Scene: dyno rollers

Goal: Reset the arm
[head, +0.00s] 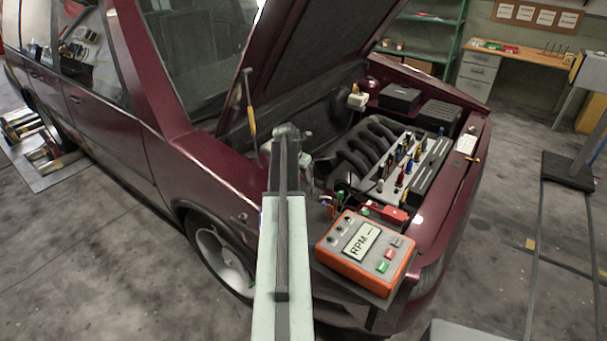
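My arm (283,250) reaches forward from the bottom middle of the head view toward the dark red car's open engine bay. My gripper (288,135) is at its far end, over the near left side of the bay. Its fingers are too small and too hidden by the arm to tell whether they are open or shut. I cannot tell whether it touches anything.
The dark red car (165,160) stands with its hood (310,50) raised. An orange RPM box (362,252) sits on its front corner, right of my arm. The engine (400,165) carries several coloured plugs. A wooden workbench (535,55) stands behind. Grey floor is clear at lower left.

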